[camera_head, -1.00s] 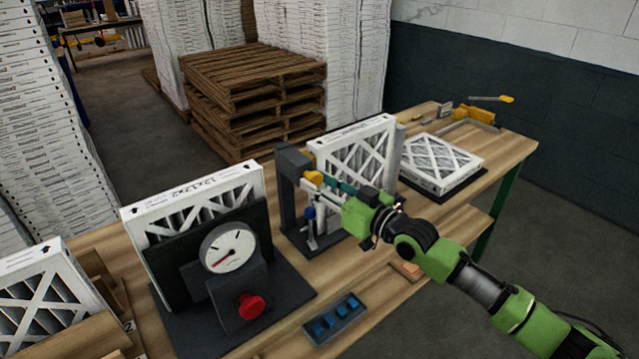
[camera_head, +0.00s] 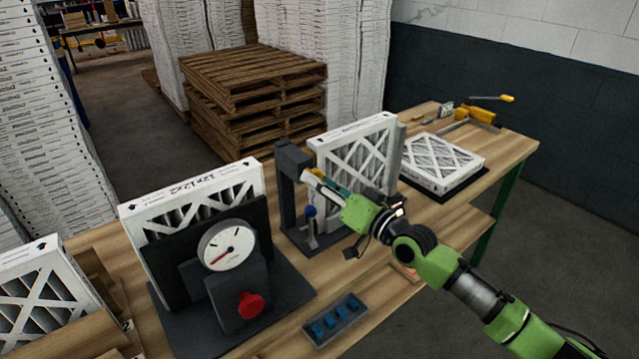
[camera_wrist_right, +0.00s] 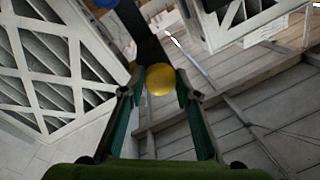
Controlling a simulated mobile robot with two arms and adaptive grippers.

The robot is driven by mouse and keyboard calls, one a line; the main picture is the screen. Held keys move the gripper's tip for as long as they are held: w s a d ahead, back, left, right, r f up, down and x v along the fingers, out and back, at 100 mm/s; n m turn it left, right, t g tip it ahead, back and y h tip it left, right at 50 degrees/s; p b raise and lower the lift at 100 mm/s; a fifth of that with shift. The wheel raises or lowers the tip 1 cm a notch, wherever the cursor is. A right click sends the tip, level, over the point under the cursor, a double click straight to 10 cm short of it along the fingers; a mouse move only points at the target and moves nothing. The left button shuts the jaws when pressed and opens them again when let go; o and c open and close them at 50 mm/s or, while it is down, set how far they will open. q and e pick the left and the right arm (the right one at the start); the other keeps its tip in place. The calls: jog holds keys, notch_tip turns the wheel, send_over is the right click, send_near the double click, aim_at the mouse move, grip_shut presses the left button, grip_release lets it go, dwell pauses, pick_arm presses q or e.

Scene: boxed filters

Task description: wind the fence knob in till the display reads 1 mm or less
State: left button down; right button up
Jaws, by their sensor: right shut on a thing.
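The yellow fence knob (camera_wrist_right: 160,79) sits between the fingertips of my right gripper (camera_wrist_right: 158,88) in the right wrist view, and the gripper is shut on it. In the head view my right gripper (camera_head: 318,184) reaches from the right to the dark upright fixture (camera_head: 289,190) and hides most of the knob. A boxed filter (camera_head: 352,158) stands upright beside this fixture. I cannot make out a readable number display in either view. My left gripper is not in view.
A round dial gauge (camera_head: 228,245) on a dark stand with a red knob (camera_head: 250,305) stands to the left. A tray of blue pieces (camera_head: 336,320) lies in front. Another filter (camera_head: 440,163) lies flat at the right.

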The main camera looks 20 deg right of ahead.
jog(key=m, duration=0.6)
jog(key=shift+t, duration=0.4)
jog(key=shift+m+h, duration=0.3)
jog(key=o, duration=1.1)
jog(key=v, duration=1.2)
